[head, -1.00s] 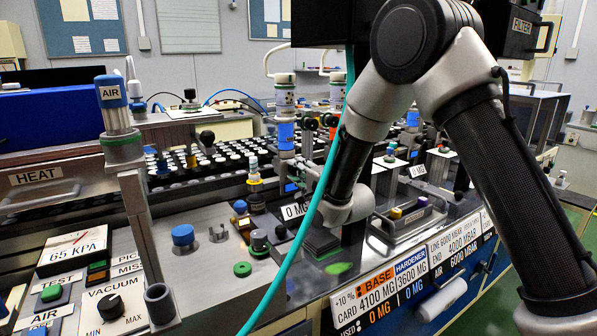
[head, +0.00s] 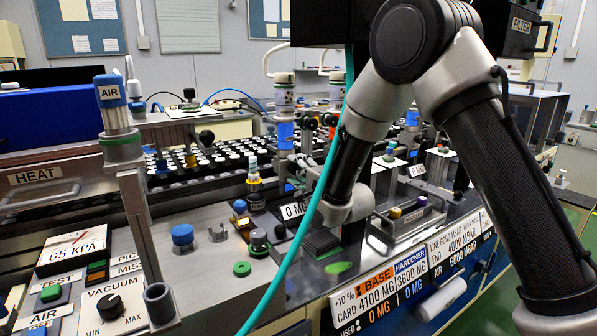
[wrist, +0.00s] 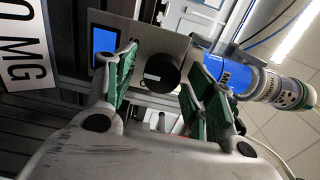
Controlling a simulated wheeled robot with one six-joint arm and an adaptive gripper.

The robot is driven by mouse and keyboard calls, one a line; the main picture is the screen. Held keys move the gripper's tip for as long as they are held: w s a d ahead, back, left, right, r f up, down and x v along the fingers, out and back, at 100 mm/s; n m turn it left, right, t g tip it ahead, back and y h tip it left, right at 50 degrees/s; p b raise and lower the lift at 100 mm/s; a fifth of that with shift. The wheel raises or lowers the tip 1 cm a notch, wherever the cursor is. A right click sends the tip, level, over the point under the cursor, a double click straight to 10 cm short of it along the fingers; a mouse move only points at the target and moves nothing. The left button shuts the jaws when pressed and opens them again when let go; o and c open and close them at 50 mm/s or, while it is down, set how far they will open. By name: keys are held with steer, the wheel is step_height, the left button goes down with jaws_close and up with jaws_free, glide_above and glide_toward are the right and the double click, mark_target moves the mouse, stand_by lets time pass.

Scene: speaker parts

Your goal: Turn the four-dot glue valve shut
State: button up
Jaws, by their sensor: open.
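In the wrist view a black round knob (wrist: 163,72) with a white mark sits on a metal plate (wrist: 142,45). Beside it a blue cylinder (wrist: 242,82) leads to a white cap with dark dots (wrist: 292,95); I cannot count the dots surely. My gripper (wrist: 160,66) is open, with its green-padded fingers on either side of the knob; whether they touch it I cannot tell. In the head view a blue-banded dispenser (head: 285,135) stands just left of my arm, and my gripper is mostly hidden beside it, behind my wrist and the teal cable.
A blue screen (wrist: 104,45) and a "0 MG" sign (wrist: 25,50) lie left of the knob in the wrist view. In the head view a yellow-labelled bottle (head: 254,184) and a tray of white-topped parts (head: 205,160) are nearby. The teal cable (head: 318,195) hangs in front.

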steer(key=shift+s, duration=0.1)
steer(key=v, duration=1.2)
steer(key=shift+d, duration=0.1)
